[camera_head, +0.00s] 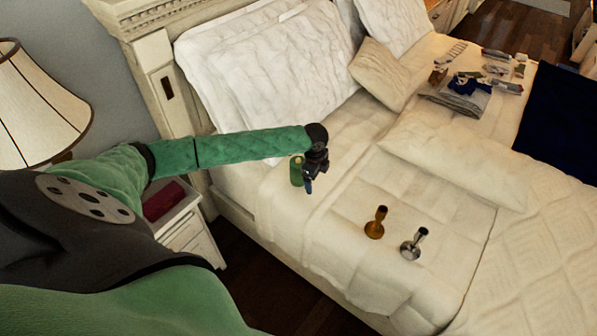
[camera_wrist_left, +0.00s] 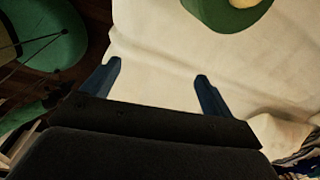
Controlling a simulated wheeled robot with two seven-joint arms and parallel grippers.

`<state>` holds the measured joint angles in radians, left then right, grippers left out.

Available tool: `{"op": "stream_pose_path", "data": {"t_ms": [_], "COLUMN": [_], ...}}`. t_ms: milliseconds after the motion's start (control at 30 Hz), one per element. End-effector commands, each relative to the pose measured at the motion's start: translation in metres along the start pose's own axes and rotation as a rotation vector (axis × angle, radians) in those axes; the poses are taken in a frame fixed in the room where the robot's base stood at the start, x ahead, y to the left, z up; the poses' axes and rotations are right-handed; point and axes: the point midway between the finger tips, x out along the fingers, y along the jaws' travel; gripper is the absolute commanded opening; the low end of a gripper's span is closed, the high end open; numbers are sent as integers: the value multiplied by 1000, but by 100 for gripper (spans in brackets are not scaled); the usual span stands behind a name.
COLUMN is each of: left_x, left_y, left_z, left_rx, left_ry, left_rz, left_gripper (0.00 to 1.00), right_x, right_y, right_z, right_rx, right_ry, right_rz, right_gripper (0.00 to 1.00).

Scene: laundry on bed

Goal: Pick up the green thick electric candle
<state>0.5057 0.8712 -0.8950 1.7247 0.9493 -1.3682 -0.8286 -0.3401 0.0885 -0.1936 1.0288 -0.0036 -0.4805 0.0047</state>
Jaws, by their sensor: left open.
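The green thick electric candle (camera_head: 296,171) stands upright on the cream bed (camera_head: 345,232), near its left edge, in the head view. It is partly hidden behind my left gripper. In the left wrist view the candle (camera_wrist_left: 226,12) shows at the top edge, cut off by the frame. My left gripper (camera_head: 309,186) is open beside the candle, at its right in the head view. Its two blue fingers (camera_wrist_left: 158,78) stand apart in the left wrist view with only bed cover between them. The candle lies beyond the fingertips, not between them. My right gripper is not in view.
Pillows (camera_head: 268,70) lean at the headboard. Folded clothes (camera_head: 458,95) lie farther back. A lamp (camera_head: 37,105) and nightstand (camera_head: 188,225) stand left of the bed.

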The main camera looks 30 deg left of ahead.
Motion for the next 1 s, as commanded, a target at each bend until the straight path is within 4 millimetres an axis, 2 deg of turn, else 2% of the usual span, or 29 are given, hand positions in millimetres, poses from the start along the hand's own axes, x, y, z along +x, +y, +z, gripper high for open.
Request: {"op": "stream_pose_path", "data": {"t_ms": [33,100,200,333,467,633,900,1000], "left_x": [-13,-26,-41,-55,-58,-45,-28,-20], "left_y": [-11,-21,-31,-39,-40,-40,-42,-42], "left_z": [20,41,67,88,97,97,97,96], "left_rx": [8,22,36,45,48,49,47,47], "left_ry": [-18,-33,-47,-57,-60,-59,-59,-59], "left_rz": [3,13,28,39,46,47,46,46], "left_gripper": [86,86,86,86,86,86,86,86], "right_x": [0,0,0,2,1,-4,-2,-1], "right_y": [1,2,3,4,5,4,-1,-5], "right_z": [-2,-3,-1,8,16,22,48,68], "right_rx": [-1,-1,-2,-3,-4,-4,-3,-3], "right_ry": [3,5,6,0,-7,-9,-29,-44], "right_rz": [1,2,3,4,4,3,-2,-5], "right_gripper": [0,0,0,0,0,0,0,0]}}
